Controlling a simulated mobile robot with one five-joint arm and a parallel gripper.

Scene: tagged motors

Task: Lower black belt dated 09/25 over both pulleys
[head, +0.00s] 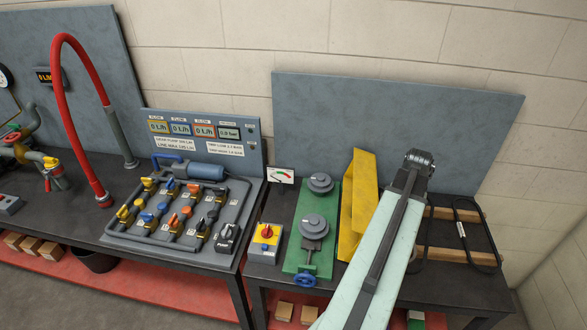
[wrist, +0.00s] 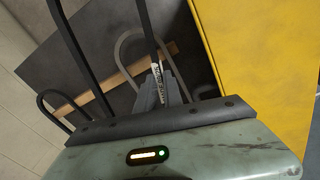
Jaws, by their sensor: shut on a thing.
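My gripper (head: 418,160) is raised above the right end of the bench, to the right of the pulleys. In the wrist view my gripper (wrist: 162,92) is shut on a black belt (wrist: 72,42), whose two strands run up out of the picture. A white tag (wrist: 157,73) sits on the strand at the jaws; its print is too small to read surely. The rear pulley (head: 320,182) and front pulley (head: 313,226) are grey discs on a green base, both bare. A blue handwheel (head: 304,280) is at the base's front end.
A yellow guard (head: 358,205) stands upright between the pulleys and my arm. Another tagged black belt (head: 476,208) lies across wooden slats (head: 455,214) at the right. A red-yellow switch box (head: 266,238) and a small meter (head: 281,175) stand left of the base. A grey panel (head: 390,115) rises behind.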

